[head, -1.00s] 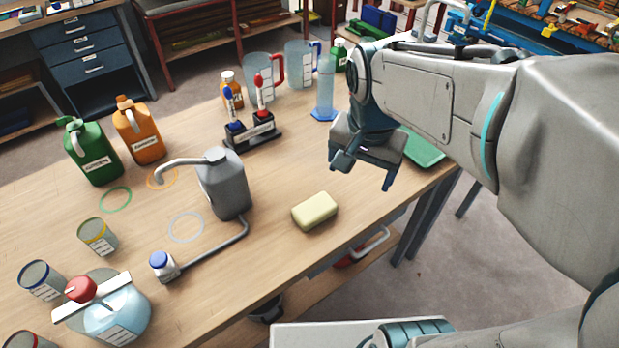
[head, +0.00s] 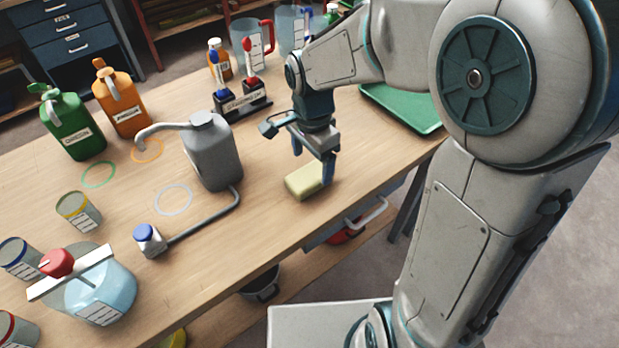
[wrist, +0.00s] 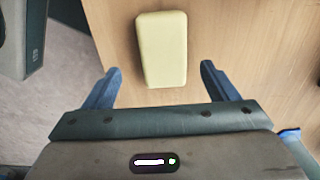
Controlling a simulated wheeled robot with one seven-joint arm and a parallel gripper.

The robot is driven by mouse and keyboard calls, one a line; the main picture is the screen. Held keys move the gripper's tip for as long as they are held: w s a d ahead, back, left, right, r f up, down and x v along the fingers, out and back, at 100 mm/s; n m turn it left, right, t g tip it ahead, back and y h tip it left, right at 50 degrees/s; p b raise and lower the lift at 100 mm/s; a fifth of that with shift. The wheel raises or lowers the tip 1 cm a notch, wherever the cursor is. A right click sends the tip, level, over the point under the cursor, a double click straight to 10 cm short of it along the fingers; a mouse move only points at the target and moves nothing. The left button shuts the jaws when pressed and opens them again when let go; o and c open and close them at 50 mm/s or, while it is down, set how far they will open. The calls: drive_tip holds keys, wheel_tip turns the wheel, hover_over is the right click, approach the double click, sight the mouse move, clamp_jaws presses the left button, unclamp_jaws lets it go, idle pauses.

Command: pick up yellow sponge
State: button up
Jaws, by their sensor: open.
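The yellow sponge (head: 304,181) is a pale yellow block lying flat on the wooden table near its front edge. In the head view my gripper (head: 312,170) is above and over it, pointing down, and one finger hides part of its right end. In the wrist view the sponge (wrist: 161,49) lies ahead of the fingers, roughly centred between them. My gripper (wrist: 158,82) is open there, with bare table between its fingers and the sponge's near end just reaching the fingertip line. I cannot tell the exact height of the fingertips over the table.
A grey can (head: 213,152) with a long spout stands left of the sponge. A black stand (head: 243,104) with red and blue pieces is behind. A green tray (head: 405,108) lies to the right. The table's front edge is close to the sponge.

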sight(309, 174)
drive_tip(key=shift+w+a+f, duration=0.1)
drive_tip(key=shift+a+f, duration=0.05)
drive_tip(key=shift+f, duration=1.25)
drive_tip(key=shift+w+a+f, duration=0.1)
drive_tip(key=shift+a+f, duration=0.05)
drive_tip(key=shift+f, duration=1.2)
drive_tip(key=shift+s, duration=0.1)
drive_tip(key=shift+c, duration=0.3)
drive_tip(key=c, duration=1.1)
drive_tip(key=shift+o, duration=0.2)
drive_tip(key=shift+r, duration=0.6)
wheel_tip(309, 174, up, 3)
drive_tip(key=shift+f, duration=0.1)
drive_tip(key=w+d+r, duration=0.4)
drive_tip(key=d+r, duration=0.3)
drive_tip(key=d, duration=0.4)
drive_tip(key=shift+w, duration=0.15)
